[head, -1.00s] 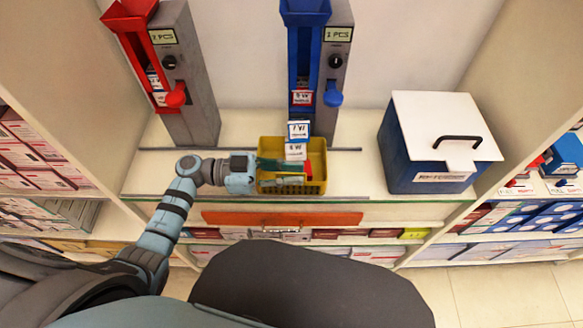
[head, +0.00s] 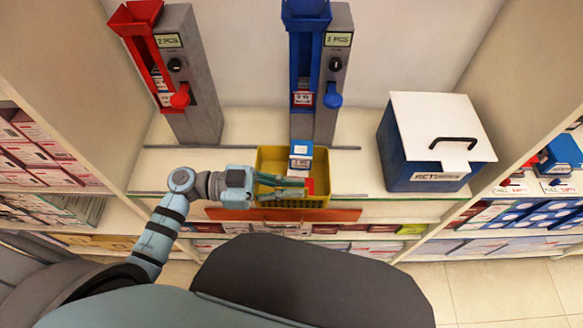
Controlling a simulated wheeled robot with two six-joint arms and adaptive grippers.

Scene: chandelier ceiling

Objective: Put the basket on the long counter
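The yellow basket (head: 264,156) is in front of the blue dispenser, at the near edge of the shelf. Its near side overlaps the shelf's front edge in the picture. Inside it are a blue-and-white box (head: 301,152) and a red item (head: 309,186), partly hidden by the fingers. My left gripper (head: 283,187) reaches in from the left across the basket's near side. Its green fingers look closed on the near wall, though the contact is partly hidden. My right gripper is not in view. I cannot identify a long counter in this view.
A red dispenser (head: 193,80) and a blue dispenser (head: 334,75) stand at the back of the shelf (head: 230,140). A blue box with a white lid (head: 441,130) stands at the right. Side panels and stocked shelves flank the bay. Floor (head: 490,290) shows at lower right.

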